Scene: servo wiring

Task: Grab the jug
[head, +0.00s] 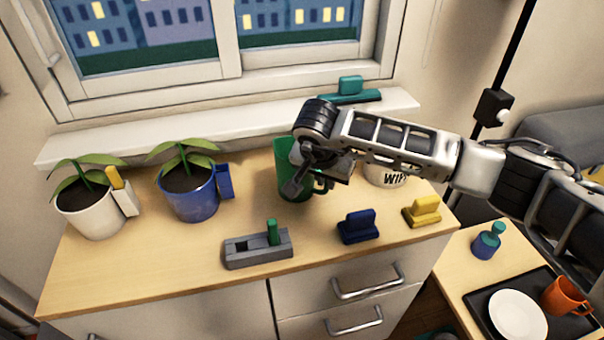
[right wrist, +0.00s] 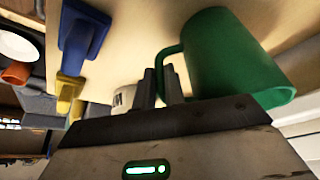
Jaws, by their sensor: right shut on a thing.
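The green jug (head: 284,158) stands upright on the wooden top of the cabinet, partly hidden behind my right gripper. In the right wrist view the jug (right wrist: 228,55) fills the right of the picture, with its handle at its left side. My right gripper (head: 312,180) reaches in from the right. Its fingers (right wrist: 161,80) are shut on the jug's handle. My left gripper is not in view.
A blue pot (head: 190,200) and a white pot (head: 92,212) with plants stand left. A grey holder (head: 257,250), a navy block (head: 358,228) and a yellow block (head: 422,212) lie in front. A white container (head: 388,176) marked "WIP" is behind my arm.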

